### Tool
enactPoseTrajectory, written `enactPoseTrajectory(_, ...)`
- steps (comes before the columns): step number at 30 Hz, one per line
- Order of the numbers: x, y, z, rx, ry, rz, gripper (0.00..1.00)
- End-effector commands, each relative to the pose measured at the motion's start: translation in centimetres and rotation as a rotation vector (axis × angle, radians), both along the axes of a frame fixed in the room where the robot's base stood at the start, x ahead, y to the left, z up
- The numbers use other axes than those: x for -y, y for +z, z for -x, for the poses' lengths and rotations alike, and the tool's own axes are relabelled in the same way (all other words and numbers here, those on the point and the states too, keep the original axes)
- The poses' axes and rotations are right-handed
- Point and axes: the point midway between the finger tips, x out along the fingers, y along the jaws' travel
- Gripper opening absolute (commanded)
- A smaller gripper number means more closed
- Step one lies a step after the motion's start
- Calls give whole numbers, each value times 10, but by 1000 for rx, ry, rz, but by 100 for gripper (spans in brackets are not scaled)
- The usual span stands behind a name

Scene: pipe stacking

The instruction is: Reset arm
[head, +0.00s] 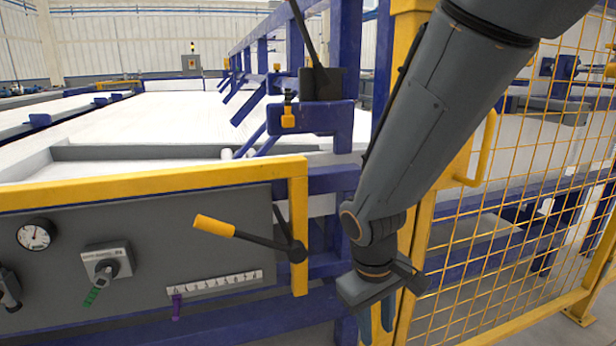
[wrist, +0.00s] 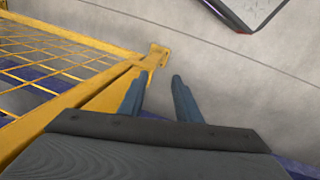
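My grey arm comes down from the top right in the head view. My gripper (head: 376,325) hangs at its end, pointing down beside the yellow fence post, to the right of the grey control panel. In the wrist view my gripper (wrist: 157,98) shows two blue-grey fingers standing apart with only floor and a bit of yellow frame visible between them. It is open and empty. In the head view the fingertips are partly cut off by the lower edge.
The control panel (head: 150,250) carries a gauge (head: 34,235), a yellow-handled lever (head: 215,226), a knob (head: 106,268) and a numbered scale (head: 215,283). A yellow mesh fence (head: 500,200) stands right, close to my arm. A blue frame (head: 345,60) rises behind. Bare floor (wrist: 230,65) shows in the wrist view.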

Motion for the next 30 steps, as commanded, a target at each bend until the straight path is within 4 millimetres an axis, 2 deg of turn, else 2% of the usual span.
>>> enactPoseTrajectory(1, 10, 3, 0, 21, -62, -31, 30)
enactPoseTrajectory(9, 39, 14, -1, 110, -277, -137, 30)
enactPoseTrajectory(20, 66, 25, -2, 196, -455, -206, 30)
enactPoseTrajectory(30, 28, 31, 7, 164, -381, -220, 30)
